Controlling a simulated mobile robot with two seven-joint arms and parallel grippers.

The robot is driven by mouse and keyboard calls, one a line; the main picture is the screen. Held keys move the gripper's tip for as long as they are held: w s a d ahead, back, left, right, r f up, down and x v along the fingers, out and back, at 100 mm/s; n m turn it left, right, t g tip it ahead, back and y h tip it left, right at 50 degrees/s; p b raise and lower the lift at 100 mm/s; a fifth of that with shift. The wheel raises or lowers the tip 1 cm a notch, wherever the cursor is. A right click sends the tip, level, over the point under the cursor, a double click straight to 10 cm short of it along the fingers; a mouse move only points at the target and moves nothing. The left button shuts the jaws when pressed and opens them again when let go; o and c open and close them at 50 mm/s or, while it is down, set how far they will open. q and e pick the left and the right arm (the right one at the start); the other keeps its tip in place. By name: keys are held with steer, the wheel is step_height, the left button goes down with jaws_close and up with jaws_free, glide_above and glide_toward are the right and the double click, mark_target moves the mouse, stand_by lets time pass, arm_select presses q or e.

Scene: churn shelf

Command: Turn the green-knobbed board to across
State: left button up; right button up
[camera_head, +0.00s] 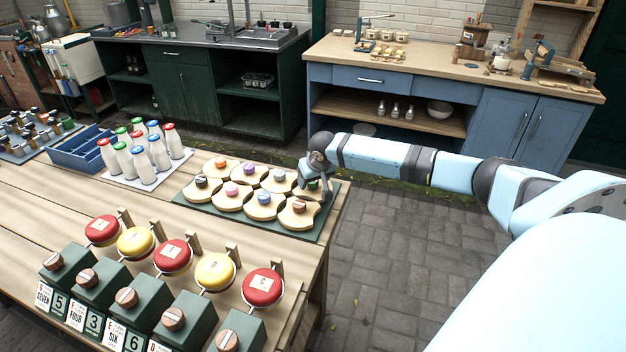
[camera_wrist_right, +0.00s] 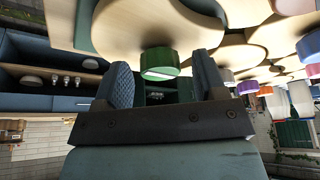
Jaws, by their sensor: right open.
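The green-knobbed board is a pale round wooden board (camera_head: 325,192) at the right end of the green mat (camera_head: 228,225), partly hidden by my right gripper (camera_head: 314,190). Its green knob shows in the right wrist view (camera_wrist_right: 160,58), with a pale mark on its face. In that view my right gripper (camera_wrist_right: 163,80) is open, with one ridged finger on each side of the green knob. Gaps show between the fingers and the knob; I cannot tell the depth exactly. My left gripper is not in view.
Several similar boards with orange, pink, purple and brown knobs (camera_head: 299,206) sit close beside it. Milk bottles (camera_head: 140,165) and a blue crate (camera_head: 80,153) stand left. Open paving (camera_head: 400,260) lies right.

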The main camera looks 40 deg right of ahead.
steer(key=c, duration=0.9)
